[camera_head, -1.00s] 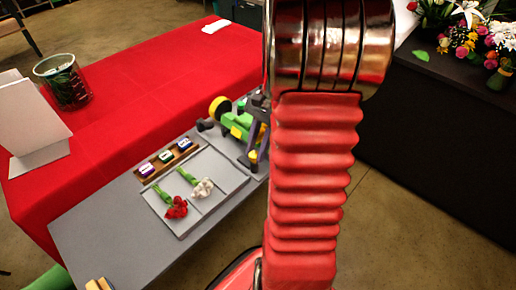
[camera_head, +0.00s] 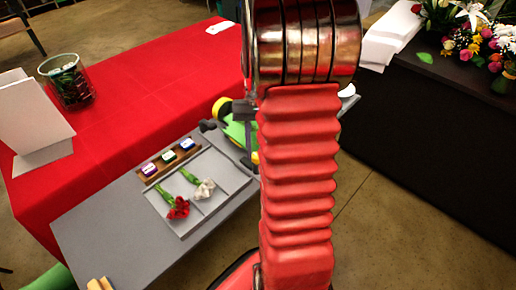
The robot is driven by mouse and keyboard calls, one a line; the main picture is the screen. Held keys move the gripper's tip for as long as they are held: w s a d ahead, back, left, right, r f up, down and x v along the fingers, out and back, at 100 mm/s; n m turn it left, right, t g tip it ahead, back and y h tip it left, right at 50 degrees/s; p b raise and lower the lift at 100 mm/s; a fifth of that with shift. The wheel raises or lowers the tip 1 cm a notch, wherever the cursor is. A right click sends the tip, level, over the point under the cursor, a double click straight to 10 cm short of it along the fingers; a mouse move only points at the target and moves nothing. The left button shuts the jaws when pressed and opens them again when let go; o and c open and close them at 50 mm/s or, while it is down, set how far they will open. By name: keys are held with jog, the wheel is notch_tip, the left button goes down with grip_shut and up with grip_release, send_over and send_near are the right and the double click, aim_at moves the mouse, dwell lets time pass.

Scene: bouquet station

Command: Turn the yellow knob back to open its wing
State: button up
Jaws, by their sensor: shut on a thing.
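A green device with yellow parts (camera_head: 234,131) stands at the far end of the grey bench, partly hidden by my arm. A round yellow piece (camera_head: 220,108) shows at its left, and a small yellow piece (camera_head: 255,157) shows low beside my arm. I cannot tell which is the yellow knob, or how its wing stands. A dark grey upright part (camera_head: 244,110) shows at the left edge of my arm; I cannot tell what it belongs to. My gripper is hidden behind my red bellows-covered arm and its metal joint.
A grey tray (camera_head: 228,178) holds red and white flowers. A wooden rack (camera_head: 150,172) holds several small labelled blocks. A red-covered table (camera_head: 120,120) carries a glass container (camera_head: 67,82) and white panels. A black counter (camera_head: 430,135) with flowers stands right, across open floor.

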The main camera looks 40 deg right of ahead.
dwell(0.4)
jog(key=o, duration=1)
jog(key=shift+o, duration=0.2)
jog(key=shift+w+r, duration=0.1)
jog(key=v, duration=1.3)
jog(key=shift+r, duration=0.25)
